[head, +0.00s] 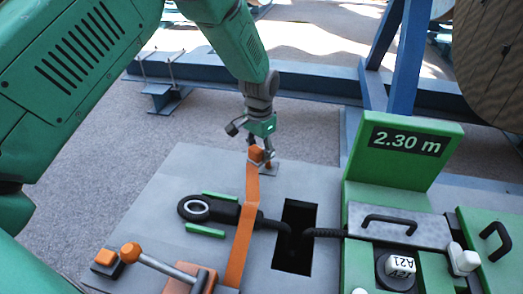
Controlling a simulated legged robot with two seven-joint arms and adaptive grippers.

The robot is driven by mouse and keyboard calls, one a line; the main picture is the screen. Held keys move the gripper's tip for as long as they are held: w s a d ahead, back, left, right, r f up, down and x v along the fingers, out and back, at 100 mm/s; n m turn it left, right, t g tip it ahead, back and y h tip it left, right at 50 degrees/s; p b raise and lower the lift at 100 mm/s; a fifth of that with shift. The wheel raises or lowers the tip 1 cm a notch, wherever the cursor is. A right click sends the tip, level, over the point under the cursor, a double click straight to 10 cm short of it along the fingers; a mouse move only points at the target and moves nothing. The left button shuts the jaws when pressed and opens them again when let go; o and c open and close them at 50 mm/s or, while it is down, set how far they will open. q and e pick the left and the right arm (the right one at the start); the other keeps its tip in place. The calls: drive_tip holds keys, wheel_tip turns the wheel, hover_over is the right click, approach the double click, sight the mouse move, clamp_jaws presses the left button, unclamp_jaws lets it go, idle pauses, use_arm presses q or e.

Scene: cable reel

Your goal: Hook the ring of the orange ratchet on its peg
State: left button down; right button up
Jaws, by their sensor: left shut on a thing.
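My left gripper (263,155) points down at the far edge of the grey table, shut on the orange end piece (256,154) of the ratchet's strap. The orange strap (243,225) runs from this end toward the front, across the black cable, to the orange ratchet (192,278) at the front edge. The ring is too small and covered by the fingers to make out. A small grey plate (270,171) lies under and just right of the fingertips; I cannot tell the peg apart there. My right gripper is out of view.
A black cable with a ring-shaped end (195,208) lies between two green guides. A dark slot (296,235) opens in the grey table (170,180). A green display panel (405,150) reading 2.30 m stands right. Blue beams (390,60) and a reel (490,60) stand behind.

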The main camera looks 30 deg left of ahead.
use_arm(q)
drive_tip(key=shift+d+r, duration=0.1)
drive_tip(key=shift+d, duration=0.6)
drive_tip(key=shift+a+p, duration=0.35)
drive_tip(key=shift+a, duration=0.05)
drive_tip(key=shift+a+f, duration=0.1)
drive_tip(key=shift+f, duration=0.15)
idle(0.5)
drive_tip(key=shift+f+b, duration=0.5)
drive_tip(key=shift+f, duration=1.5)
idle(1.7)
drive_tip(key=c, duration=1)
unclamp_jaws()
drive_tip(key=shift+o, duration=0.2)
